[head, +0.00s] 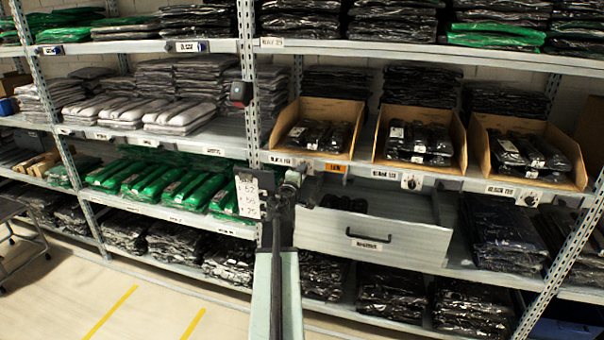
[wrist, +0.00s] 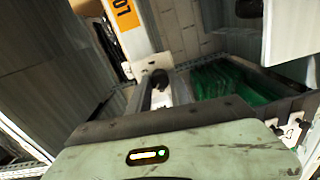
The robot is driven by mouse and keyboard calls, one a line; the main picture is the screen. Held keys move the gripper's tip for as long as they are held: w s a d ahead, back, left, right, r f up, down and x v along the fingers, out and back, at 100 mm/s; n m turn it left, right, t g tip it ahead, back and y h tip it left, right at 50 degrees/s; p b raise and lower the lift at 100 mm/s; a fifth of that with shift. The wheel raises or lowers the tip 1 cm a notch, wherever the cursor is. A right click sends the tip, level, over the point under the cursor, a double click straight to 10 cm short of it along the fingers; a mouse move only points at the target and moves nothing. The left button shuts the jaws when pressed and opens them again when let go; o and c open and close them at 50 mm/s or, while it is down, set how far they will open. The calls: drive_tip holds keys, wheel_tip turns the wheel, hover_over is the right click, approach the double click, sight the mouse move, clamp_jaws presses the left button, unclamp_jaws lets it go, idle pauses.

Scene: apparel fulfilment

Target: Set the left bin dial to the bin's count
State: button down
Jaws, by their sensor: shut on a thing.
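The left bin (head: 343,112) is an open tan carton on the middle shelf, holding several dark plastic-wrapped packs. The left bin dial is on the shelf edge below it. In the head view my gripper (head: 297,180) mostly covers the dial; part of its white plate (head: 308,168) shows. In the wrist view the white plate (wrist: 152,63) and dark knob (wrist: 160,79) are just beyond my gripper (wrist: 160,98), whose jaws are at the knob, closed on it. The dial's reading is not legible. The packs are too small to count surely.
An orange label (head: 335,168) is right of the left dial. The middle dial (head: 411,182) and right dial (head: 532,198) sit below their own bins. A grey drawer (head: 415,240) protrudes below. A card with numbers (head: 248,197) is left of my gripper.

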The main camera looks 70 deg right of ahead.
drive_tip(key=shift+s, duration=0.2)
drive_tip(key=c, duration=1.2)
unclamp_jaws()
drive_tip(key=shift+w, duration=0.1)
drive_tip(key=a, duration=0.7)
drive_tip(key=shift+s+a, duration=0.25)
drive_tip(key=shift+a, duration=0.1)
